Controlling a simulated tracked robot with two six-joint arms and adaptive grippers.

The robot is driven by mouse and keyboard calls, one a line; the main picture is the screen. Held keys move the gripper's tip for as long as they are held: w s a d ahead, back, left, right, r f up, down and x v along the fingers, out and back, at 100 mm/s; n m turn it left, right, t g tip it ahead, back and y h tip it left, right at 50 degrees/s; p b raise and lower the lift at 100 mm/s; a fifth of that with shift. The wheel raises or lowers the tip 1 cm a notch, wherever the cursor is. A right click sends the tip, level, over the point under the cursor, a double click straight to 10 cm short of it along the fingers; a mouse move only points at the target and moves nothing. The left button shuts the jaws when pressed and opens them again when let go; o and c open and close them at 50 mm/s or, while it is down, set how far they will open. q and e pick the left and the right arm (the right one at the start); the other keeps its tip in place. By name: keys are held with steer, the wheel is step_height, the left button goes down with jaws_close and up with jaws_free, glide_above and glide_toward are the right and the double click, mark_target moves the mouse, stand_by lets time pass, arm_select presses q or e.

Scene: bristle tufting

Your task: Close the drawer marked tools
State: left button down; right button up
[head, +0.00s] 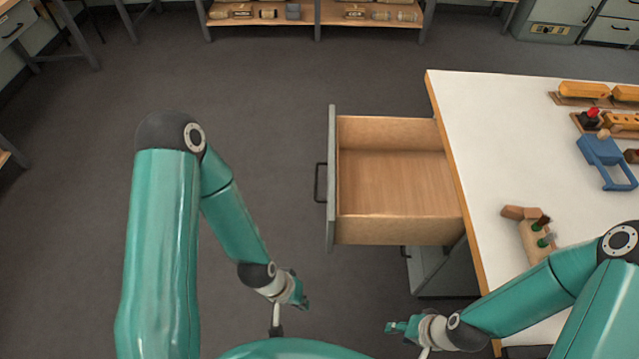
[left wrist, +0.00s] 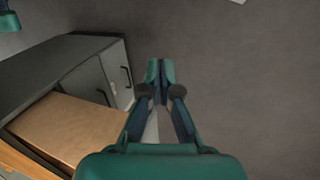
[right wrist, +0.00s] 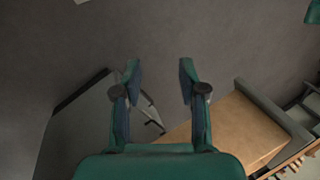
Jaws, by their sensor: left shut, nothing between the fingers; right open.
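An open, empty wooden drawer (head: 395,180) sticks out to the left from under the white-topped bench. Its grey front (head: 332,180) has a dark handle (head: 319,183). No marking on the front is readable from here. The wooden drawer body also shows at the lower left of the left wrist view (left wrist: 75,125) and at the right of the right wrist view (right wrist: 235,125). My left gripper (head: 303,303) is shut and empty, left of and nearer than the drawer front, touching nothing. My right gripper (head: 390,327) is open and empty, nearer than the drawer and clear of it.
The white bench top (head: 485,150) holds a blue tool (head: 605,160), wooden blocks (head: 530,235) and yellow-orange pieces (head: 585,90). A grey lower cabinet part (head: 435,270) shows beneath the drawer. The floor (head: 260,120) left of the drawer is clear. Shelves (head: 318,15) stand far back.

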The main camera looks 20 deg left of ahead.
arm_select(q)
steer(key=shift+d, duration=0.1)
arm_select(e)
steer(key=shift+d, duration=0.1)
steer(key=o, duration=0.4)
steer(key=shift+c, duration=0.2)
steer(key=shift+o, duration=0.7)
steer(key=shift+f+b, duration=0.7)
arm_select(q)
steer(key=w+a+n+b, duration=0.1)
steer(key=w+a+n, duration=0.35)
steer(key=w, duration=0.25)
steer(key=w+a+n, duration=0.4)
steer(key=w+n, duration=0.2)
steer(key=w, duration=0.2)
steer(key=w+a+r+n+t+h+b, duration=0.2)
steer(key=w+a+r+n+h, duration=0.4)
steer(key=w+r+n, duration=0.6)
steer(key=w+d+f+m+y+p, duration=0.1)
steer(key=d+f+m, duration=0.2)
steer(key=d, duration=0.6)
steer(key=shift+w+d+f, duration=0.15)
steer(key=shift+d+f, duration=0.25)
steer(key=shift+f, duration=0.65)
arm_select(e)
steer(key=shift+f, duration=0.9)
